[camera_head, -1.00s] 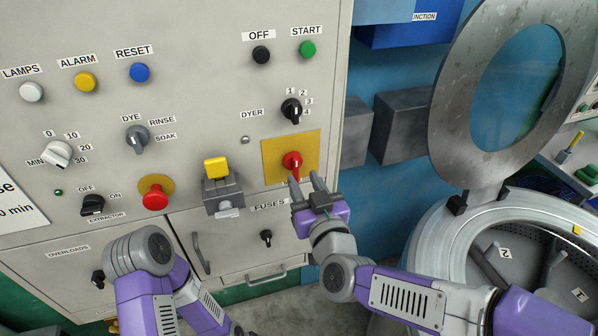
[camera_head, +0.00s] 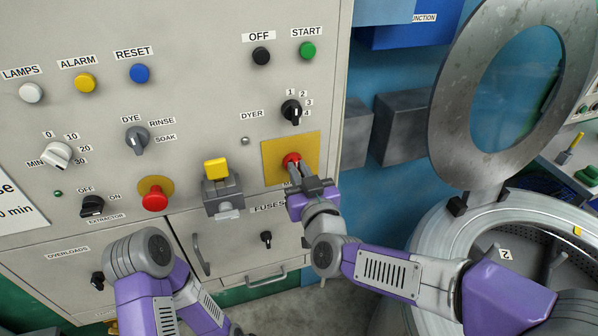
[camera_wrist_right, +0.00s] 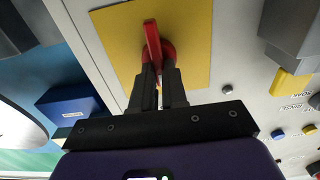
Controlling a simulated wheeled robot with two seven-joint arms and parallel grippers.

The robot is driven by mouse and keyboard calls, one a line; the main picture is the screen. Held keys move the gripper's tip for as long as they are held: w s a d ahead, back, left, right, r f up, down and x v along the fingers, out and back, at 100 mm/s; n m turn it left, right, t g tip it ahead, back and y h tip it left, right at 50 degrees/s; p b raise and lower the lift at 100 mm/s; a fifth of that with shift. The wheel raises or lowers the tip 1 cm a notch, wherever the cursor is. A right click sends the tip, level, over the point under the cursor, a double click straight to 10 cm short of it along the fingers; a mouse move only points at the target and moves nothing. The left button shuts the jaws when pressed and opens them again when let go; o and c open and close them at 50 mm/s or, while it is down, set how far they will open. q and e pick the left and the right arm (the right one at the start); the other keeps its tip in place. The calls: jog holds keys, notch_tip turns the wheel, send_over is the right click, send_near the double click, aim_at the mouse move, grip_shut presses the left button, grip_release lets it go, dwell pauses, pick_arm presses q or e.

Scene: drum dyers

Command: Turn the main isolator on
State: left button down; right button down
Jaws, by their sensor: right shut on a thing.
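The main isolator is a red rotary handle (camera_head: 291,158) on a yellow plate (camera_head: 272,163) at the lower right of the grey control panel. My right gripper (camera_head: 298,168) is at the handle from below, and its fingers partly hide it. In the right wrist view the two dark fingers (camera_wrist_right: 159,84) are shut on the red handle (camera_wrist_right: 153,42), whose grip sticks up past the fingertips. My left arm (camera_head: 150,275) is at the lower left; its gripper is not clearly seen.
A grey interlock block with a yellow top (camera_head: 215,168) and a red mushroom button (camera_head: 155,197) are left of the isolator. The dyer selector (camera_head: 291,110) is above it. The fuses door (camera_head: 235,245) is below. An open drum machine (camera_head: 430,235) stands right.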

jog(key=shift+d+f+m+b, duration=0.1)
jog(key=shift+m+b, duration=1.95)
jog(key=shift+m, duration=0.9)
jog(key=shift+d+f+m+b, duration=0.1)
jog(key=shift+f+m+b, duration=0.05)
jog(key=shift+m+b, duration=2.4)
jog(key=shift+d+f+m+b, duration=0.1)
jog(key=shift+m+b, duration=1.5)
jog(key=shift+m, duration=1.8)
jog(key=c, duration=1.2)
grip_release()
jog(key=shift+o, duration=0.2)
